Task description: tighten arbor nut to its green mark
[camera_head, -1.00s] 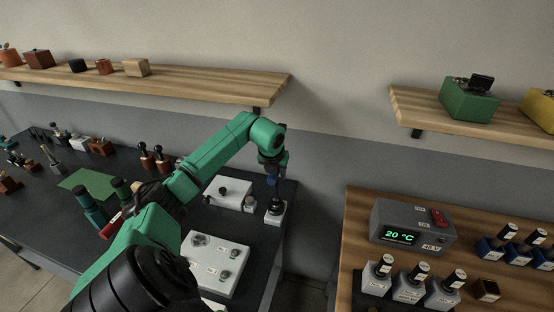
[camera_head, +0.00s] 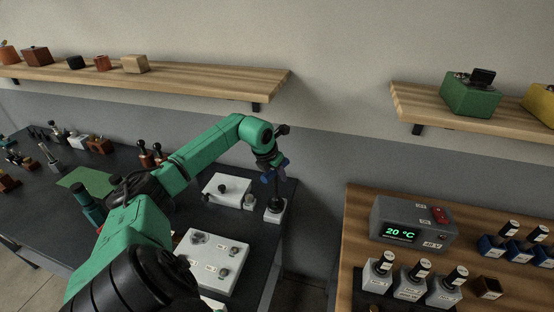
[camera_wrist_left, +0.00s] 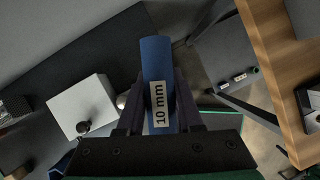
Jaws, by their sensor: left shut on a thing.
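My left gripper (camera_head: 274,172) is shut on a blue-handled tool (camera_head: 269,180) above the right end of the dark bench. In the left wrist view, the blue handle (camera_wrist_left: 155,58) stands between the fingers and carries a "10 mm" label. A dark shaft runs down from the gripper towards a small pale block with a black top (camera_head: 275,210) at the bench's right edge. I cannot tell whether the shaft touches it. The arbor nut and its green mark are too small or hidden to make out. My right gripper is not in view.
A white box with a black knob (camera_head: 232,183) stands close left of the tool. A pale panel with knobs (camera_head: 213,262) lies nearer. A gap separates the dark bench from the wooden table (camera_head: 352,240), which holds a grey 20 °C unit (camera_head: 413,222). A wall shelf (camera_head: 200,83) hangs above.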

